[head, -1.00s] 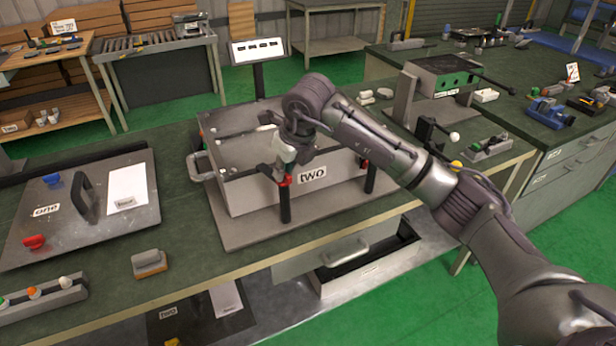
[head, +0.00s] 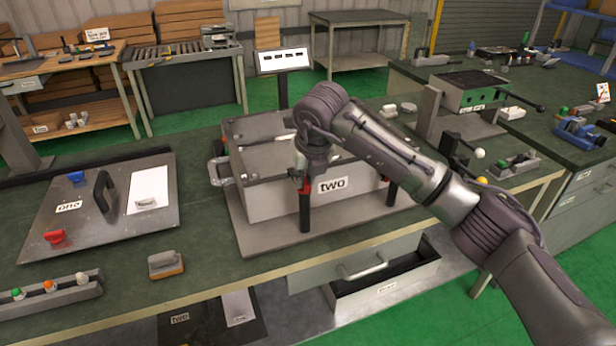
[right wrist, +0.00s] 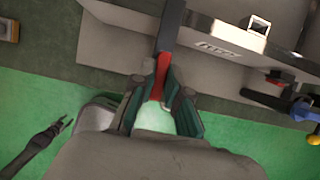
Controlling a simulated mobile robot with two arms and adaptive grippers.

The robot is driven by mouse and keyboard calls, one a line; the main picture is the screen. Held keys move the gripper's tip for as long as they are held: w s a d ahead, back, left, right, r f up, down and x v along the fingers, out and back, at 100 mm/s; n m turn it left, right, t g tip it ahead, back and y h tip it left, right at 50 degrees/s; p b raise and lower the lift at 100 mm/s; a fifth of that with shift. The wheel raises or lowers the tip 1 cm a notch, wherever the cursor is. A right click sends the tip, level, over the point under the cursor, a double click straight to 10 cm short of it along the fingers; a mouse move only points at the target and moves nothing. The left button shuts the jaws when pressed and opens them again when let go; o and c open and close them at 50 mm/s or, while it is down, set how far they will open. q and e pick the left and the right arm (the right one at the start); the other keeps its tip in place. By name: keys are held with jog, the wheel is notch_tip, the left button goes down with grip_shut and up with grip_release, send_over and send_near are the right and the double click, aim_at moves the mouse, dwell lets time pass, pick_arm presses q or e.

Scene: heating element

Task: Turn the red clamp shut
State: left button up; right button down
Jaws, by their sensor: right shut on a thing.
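The grey box (head: 268,205) labelled "two" stands on a base plate on the workbench. The red clamp (head: 306,187) sits on a dark upright post (head: 305,217) at the box's front; my gripper partly covers it. My right gripper (head: 304,180) reaches it from above and is shut on it. In the right wrist view the red clamp (right wrist: 161,70) lies between the two fingers of my right gripper (right wrist: 162,103). A second dark post (head: 390,193) stands at the box's front right. My left gripper is not in view.
A panel (head: 75,220) labelled "one", with a black handle and blue and red knobs, lies on the left. A small display (head: 284,60) stands behind the box. An open drawer (head: 385,285) juts out below the bench front. A lever with a white knob (head: 480,153) is at right.

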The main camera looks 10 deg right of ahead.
jog(key=shift+r, duration=0.1)
jog(key=c, duration=1.2)
grip_release()
jog(key=shift+o, duration=0.2)
jog(key=v, duration=1.2)
